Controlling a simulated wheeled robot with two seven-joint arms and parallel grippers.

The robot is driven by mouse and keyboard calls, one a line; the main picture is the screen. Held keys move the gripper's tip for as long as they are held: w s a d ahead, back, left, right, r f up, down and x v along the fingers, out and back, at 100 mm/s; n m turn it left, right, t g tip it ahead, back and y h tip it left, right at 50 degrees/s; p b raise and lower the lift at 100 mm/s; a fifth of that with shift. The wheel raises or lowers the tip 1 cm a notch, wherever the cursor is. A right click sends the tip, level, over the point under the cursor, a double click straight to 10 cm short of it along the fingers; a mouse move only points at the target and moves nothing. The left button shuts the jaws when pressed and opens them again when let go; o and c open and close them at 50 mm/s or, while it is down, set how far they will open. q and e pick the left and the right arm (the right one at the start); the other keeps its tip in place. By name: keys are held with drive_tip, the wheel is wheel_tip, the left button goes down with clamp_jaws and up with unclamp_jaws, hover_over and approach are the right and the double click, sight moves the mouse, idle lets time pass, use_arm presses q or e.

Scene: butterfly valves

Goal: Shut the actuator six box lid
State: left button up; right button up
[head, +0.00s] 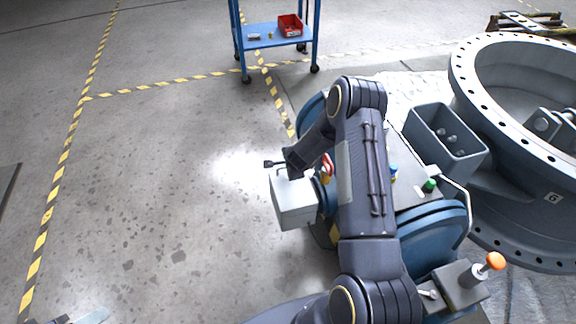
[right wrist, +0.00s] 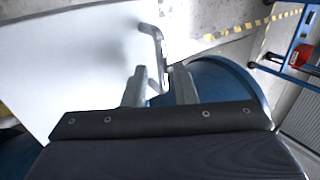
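The actuator's pale grey box (head: 293,208) sticks out from the left side of the blue actuator (head: 432,228). In the right wrist view a broad pale panel of it (right wrist: 70,60) fills the upper left, with a bent grey handle (right wrist: 150,34) by its right edge. I cannot tell how far the lid stands open. My right gripper (head: 275,164) is at the box's top left, over its upper edge. In the right wrist view its two fingers (right wrist: 159,88) are apart, with the handle's lower end between them; contact is unclear.
A large grey valve ring (head: 552,197) marked 6 stands at the right. A grey open bin (head: 447,139) and an orange-knobbed lever (head: 494,261) are near the actuator. A blue cart (head: 276,40) with a red bin stands behind. The floor at left is clear.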

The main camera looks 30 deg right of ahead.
drive_tip(key=v, duration=0.4)
drive_tip(key=shift+r, duration=0.45)
wheel_tip(320, 180, up, 11)
drive_tip(key=n+t+y, duration=0.1)
drive_tip(key=n+y, duration=0.1)
drive_tip(key=n, duration=0.1)
hover_over(285, 185)
drive_tip(key=s+a+r+n+y, duration=0.1)
drive_tip(key=s+a+r+n, duration=0.25)
drive_tip(key=r, duration=0.35)
drive_tip(key=s+a+r+n+y, duration=0.2)
drive_tip(key=s+r, duration=0.3)
drive_tip(key=r, duration=0.1)
drive_tip(key=s+a+r+n+g, duration=0.1)
drive_tip(key=s+a+r+n, duration=0.15)
drive_tip(key=s, duration=0.55)
drive_tip(key=s+a+r+n, duration=0.1)
drive_tip(key=s+a+n, duration=0.1)
drive_tip(key=s+n, duration=0.35)
drive_tip(key=s+a+r+n+g, duration=0.1)
drive_tip(key=s+a+r+n, duration=0.1)
drive_tip(key=s, duration=0.8)
wheel_tip(285, 185, up, 16)
drive_tip(key=p, duration=1.7)
drive_tip(key=shift+s+d+f, duration=0.2)
drive_tip(key=shift+n, duration=0.25)
